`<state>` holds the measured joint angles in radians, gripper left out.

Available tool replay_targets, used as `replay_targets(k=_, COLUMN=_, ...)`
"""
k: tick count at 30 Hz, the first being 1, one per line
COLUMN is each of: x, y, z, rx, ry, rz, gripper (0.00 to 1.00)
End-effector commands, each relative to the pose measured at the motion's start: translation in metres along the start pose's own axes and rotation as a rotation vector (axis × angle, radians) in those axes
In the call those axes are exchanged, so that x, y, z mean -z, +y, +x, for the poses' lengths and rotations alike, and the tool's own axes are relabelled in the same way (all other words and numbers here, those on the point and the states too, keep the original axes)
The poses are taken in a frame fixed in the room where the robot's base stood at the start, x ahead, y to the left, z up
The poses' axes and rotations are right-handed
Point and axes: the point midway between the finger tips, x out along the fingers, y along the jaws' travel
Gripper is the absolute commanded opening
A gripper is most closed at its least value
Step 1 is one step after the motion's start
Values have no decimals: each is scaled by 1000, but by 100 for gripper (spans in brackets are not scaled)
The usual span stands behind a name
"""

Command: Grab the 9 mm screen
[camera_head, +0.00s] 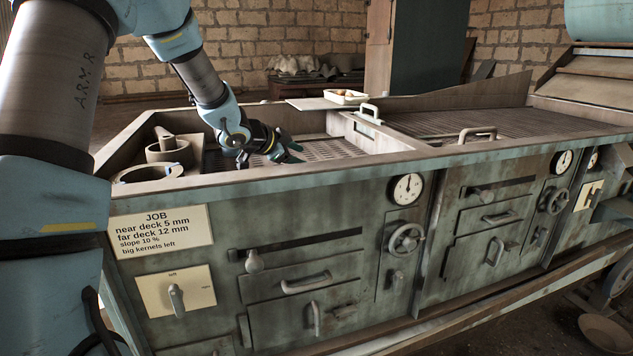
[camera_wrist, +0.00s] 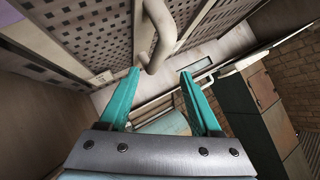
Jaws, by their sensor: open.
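My gripper (camera_head: 286,152) is low inside the open left bay of the machine, above a perforated metal screen (camera_head: 330,150). In the wrist view my gripper (camera_wrist: 159,73) has its two teal fingers apart with nothing held between them. A bent pale handle (camera_wrist: 160,38) stands just beyond and between the fingertips; I cannot tell whether it touches them. A perforated sheet with square holes (camera_wrist: 92,25) lies to the left of this handle. No size mark is readable on any screen, so I cannot tell which is 9 mm.
The bay's front wall (camera_head: 300,174) rises between the body camera and the screen. Round metal parts (camera_head: 170,150) stand at the bay's left end. A right deck (camera_head: 450,124) carries a raised handle (camera_head: 477,133). A job card (camera_head: 160,228) reads near deck 5 mm, far deck 12 mm.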

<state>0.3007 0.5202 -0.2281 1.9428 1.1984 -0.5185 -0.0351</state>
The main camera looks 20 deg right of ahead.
Motion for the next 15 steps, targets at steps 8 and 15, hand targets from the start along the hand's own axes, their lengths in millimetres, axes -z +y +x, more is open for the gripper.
replay_targets(k=8, x=1, y=4, z=28, rx=-3, ry=0, rz=-2, gripper=65)
replay_targets(k=15, x=0, y=5, z=54, rx=-1, ry=-2, rz=0, gripper=65)
